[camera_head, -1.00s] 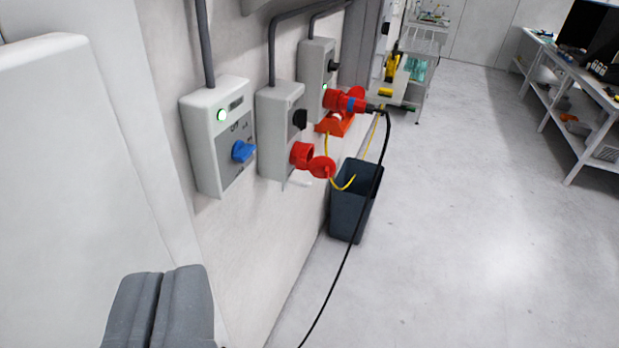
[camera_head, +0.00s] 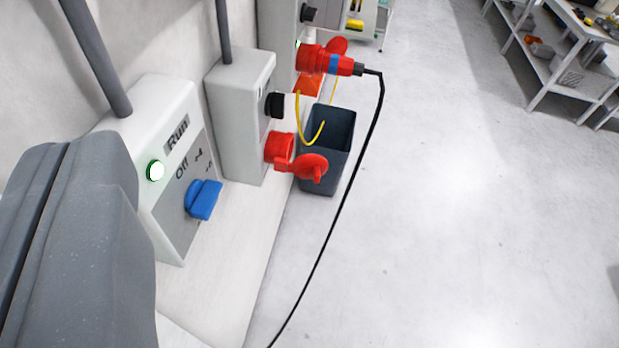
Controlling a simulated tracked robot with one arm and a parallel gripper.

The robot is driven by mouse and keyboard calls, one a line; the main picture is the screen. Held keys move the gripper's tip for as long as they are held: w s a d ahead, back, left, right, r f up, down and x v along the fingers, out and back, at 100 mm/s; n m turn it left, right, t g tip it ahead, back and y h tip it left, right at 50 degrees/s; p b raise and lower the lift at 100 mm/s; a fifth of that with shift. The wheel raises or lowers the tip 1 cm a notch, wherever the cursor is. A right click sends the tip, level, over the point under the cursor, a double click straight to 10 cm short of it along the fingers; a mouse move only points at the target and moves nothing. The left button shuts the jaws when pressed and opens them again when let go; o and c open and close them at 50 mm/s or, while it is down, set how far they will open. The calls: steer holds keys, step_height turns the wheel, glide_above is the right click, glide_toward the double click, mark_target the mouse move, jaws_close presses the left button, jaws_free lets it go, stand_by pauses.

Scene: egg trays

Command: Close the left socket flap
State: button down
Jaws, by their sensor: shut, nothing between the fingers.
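The left socket (camera_head: 279,151) is a red round outlet on the middle grey wall box (camera_head: 238,118). Its red flap (camera_head: 312,168) stands open, sticking out to the right of the socket. My gripper (camera_head: 68,150) is a large grey shape at the left edge, its two fingers pressed together with a thin seam. It is to the left of the socket and apart from the flap. It covers part of the nearest switch box.
The nearest box (camera_head: 160,120) has a green light and a blue knob (camera_head: 203,199). A red plug (camera_head: 325,62) with a black cable (camera_head: 345,190) sits in the farther socket; the cable hangs to the floor. A dark bin (camera_head: 345,135) stands below.

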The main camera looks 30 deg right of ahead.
steer(key=shift+s, duration=0.1)
steer(key=m+t+h+b, duration=0.2)
steer(key=m+h, duration=0.2)
steer(key=h, duration=0.2)
glide_toward(316, 181)
steer(key=x, duration=0.7)
steer(key=shift+d, duration=0.15)
steer(key=shift+r, duration=0.1)
